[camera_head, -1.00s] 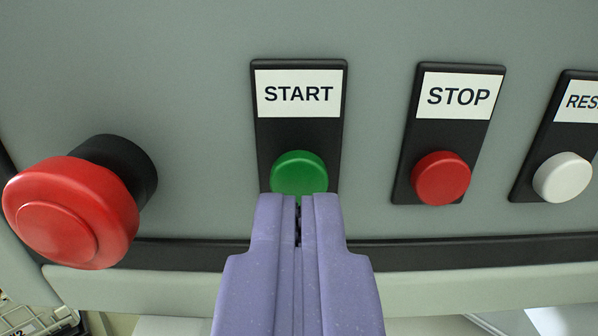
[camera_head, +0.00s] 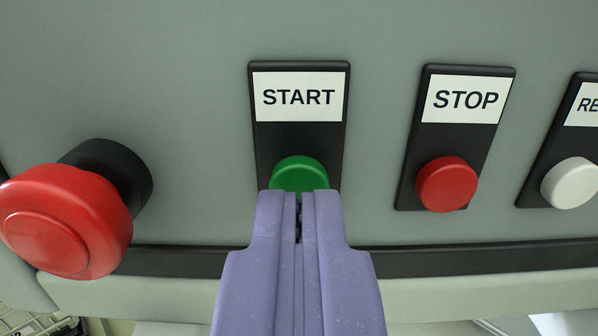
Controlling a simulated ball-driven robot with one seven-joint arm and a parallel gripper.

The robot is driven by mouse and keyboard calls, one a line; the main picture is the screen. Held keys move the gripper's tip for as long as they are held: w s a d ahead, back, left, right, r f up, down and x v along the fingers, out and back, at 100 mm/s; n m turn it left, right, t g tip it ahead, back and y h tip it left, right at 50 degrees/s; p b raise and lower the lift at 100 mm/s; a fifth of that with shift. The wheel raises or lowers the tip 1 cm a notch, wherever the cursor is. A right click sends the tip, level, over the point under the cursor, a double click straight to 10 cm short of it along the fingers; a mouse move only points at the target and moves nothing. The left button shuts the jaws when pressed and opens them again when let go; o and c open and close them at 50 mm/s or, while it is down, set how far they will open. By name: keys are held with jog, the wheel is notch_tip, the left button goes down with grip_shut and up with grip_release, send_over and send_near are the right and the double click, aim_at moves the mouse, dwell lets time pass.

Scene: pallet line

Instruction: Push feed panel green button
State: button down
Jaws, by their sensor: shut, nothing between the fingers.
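The green button (camera_head: 300,173) sits on a black plate under a white START label (camera_head: 299,97) on the grey panel (camera_head: 200,60). My gripper (camera_head: 299,198) is shut and empty, with its purple fingers pointing at the panel. Its fingertips overlap the lower part of the green button in the picture and hide it. I cannot tell whether the tips touch the button.
A large red mushroom button (camera_head: 66,222) juts out at the left. A red STOP button (camera_head: 446,184) and a white button (camera_head: 570,183) with a cut-off label are to the right. A dark strip (camera_head: 450,262) runs along the panel's lower edge.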

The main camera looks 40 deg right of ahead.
jog(key=shift+w+d, duration=0.5)
jog(key=shift+w, duration=0.05)
dwell(0.5)
jog(key=v, duration=0.5)
jog(key=shift+b, duration=0.4)
jog(key=w+a+r+n+t+y+b, duration=0.2)
jog(key=a+r+n+t+y+b, duration=0.2)
jog(key=a+r+y+b, duration=0.6)
jog(key=s+a+r+n+b, duration=0.1)
jog(key=s+a+r+b, duration=0.1)
jog(key=s, duration=0.3)
jog(key=s+a+r+n+g+y+b, duration=0.1)
jog(key=s+a+r+n+b, duration=0.1)
jog(key=s+r, duration=0.3)
jog(key=s+a+r+n+g+y+b, duration=0.1)
jog(key=s+a+r+b, duration=0.2)
jog(key=s, duration=0.4)
jog(key=shift+r+b, duration=0.3)
jog(key=shift+r, duration=0.2)
